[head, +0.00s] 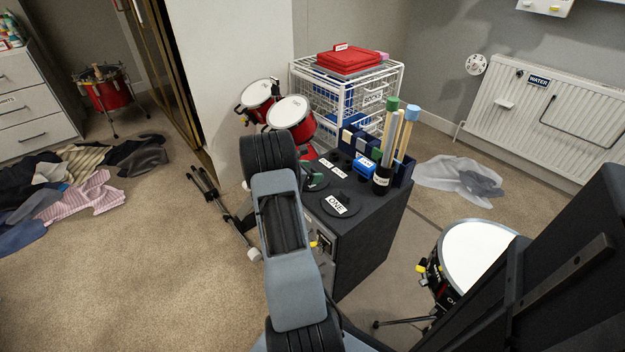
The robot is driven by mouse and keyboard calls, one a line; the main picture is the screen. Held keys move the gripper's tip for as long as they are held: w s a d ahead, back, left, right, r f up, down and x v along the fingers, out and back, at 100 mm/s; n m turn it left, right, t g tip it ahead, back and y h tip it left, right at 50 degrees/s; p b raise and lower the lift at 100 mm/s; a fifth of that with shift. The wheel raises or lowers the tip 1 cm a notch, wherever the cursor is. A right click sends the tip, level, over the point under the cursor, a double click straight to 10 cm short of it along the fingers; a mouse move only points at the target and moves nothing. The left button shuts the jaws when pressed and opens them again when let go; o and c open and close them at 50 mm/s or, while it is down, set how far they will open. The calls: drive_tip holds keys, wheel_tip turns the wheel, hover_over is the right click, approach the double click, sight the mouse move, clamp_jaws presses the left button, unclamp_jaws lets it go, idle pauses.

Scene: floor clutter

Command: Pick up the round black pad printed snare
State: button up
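A round black pad (351,198) lies flat on top of the black amplifier-like cabinet (362,247); its white label seems to read "ONE". Another dark round pad (318,186) lies further left, partly covered by my arm and a green-edged item. Smaller dark items with white labels (326,162) lie behind them, their print too small to read. I cannot make out the word snare on any pad. My arm stands in front of the cabinet's left side. My gripper cannot be made out, and the arm hides part of the cabinet top.
Upright sticks in a black cup (382,181) and blue holders (404,171) stand at the cabinet's back right. A white wire basket unit (302,88) and red drums (291,117) are behind. A snare-type drum (473,257) stands right.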

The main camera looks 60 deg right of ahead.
drive_tip(key=c, duration=1)
drive_tip(key=shift+r, duration=0.1)
drive_tip(key=shift+c, duration=0.2)
